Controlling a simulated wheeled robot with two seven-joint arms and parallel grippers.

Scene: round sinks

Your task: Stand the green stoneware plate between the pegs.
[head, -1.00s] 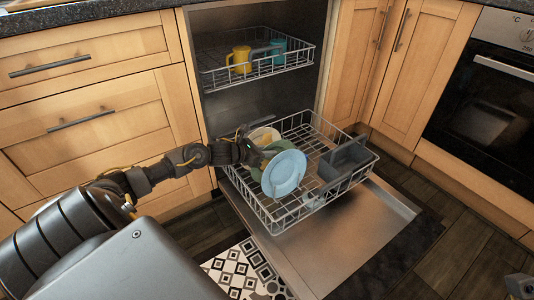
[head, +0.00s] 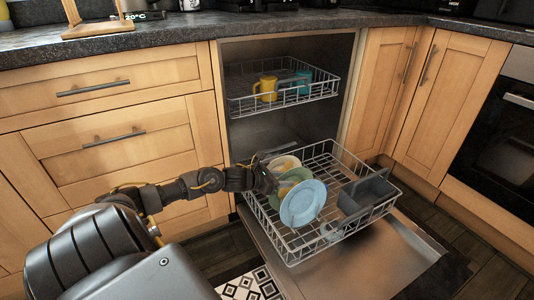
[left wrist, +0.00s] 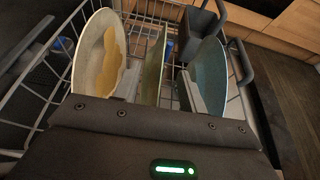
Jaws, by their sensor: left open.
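The green plate (head: 290,178) stands on edge in the pulled-out lower dishwasher rack (head: 358,236), between a cream plate (head: 284,163) and a light blue plate (head: 303,204). In the left wrist view the green plate (left wrist: 154,66) is seen nearly edge-on and close to upright. My left gripper (head: 270,178) is at the left side of the plates. In the left wrist view my left gripper (left wrist: 160,88) is open, with one finger on each side of the green plate. The plate's foot and the pegs around it are mostly hidden. My right gripper is out of view.
The cream plate (left wrist: 98,55) with a yellow-brown stain and the blue plate (left wrist: 210,75) flank the fingers closely. A grey cutlery basket (head: 366,196) stands at the rack's right. The upper rack (head: 290,99) holds a yellow mug (head: 266,89) and a teal mug (head: 303,83).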

